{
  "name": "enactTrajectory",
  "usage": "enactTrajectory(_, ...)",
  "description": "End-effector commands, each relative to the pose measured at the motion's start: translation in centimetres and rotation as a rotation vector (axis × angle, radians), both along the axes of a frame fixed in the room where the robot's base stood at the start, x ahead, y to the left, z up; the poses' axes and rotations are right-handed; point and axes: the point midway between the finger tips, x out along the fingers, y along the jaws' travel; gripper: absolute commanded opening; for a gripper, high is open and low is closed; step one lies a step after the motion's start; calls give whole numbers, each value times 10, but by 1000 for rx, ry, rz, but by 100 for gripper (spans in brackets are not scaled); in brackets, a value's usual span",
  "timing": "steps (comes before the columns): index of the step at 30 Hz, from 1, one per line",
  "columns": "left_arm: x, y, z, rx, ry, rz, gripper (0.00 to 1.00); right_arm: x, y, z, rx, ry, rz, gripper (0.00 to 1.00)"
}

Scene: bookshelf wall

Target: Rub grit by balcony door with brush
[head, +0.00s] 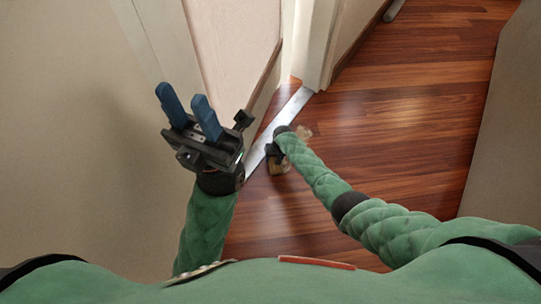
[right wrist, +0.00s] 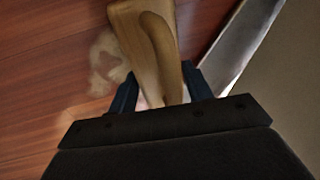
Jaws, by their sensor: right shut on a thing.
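The wooden brush (right wrist: 135,40) is between the blue fingers of my right gripper (right wrist: 160,82), which is shut on it. In the head view, tan parts of the brush (head: 279,168) show beside my right wrist, low over the floor; its bristles are hidden. A pale, smeared patch of grit (right wrist: 106,62) lies on the wood floor just left of the brush in the right wrist view. My left gripper (head: 183,98) is raised at the left, its two blue fingers apart and empty. A pale door panel (head: 235,45) stands behind it.
A metal threshold strip (head: 297,103) crosses the floor by the door frame (head: 315,45), right beside the brush. Beige walls (head: 75,130) close in at left and right. The reddish wood floor (head: 400,120) at the right is clear.

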Motion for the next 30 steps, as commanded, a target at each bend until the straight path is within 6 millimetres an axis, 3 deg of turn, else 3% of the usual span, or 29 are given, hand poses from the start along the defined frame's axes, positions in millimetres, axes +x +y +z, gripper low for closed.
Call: enactTrajectory(30, 0, 0, 32, 0, 0, 0, 36, -31, -43, -5, -5, 5, -1, 13)
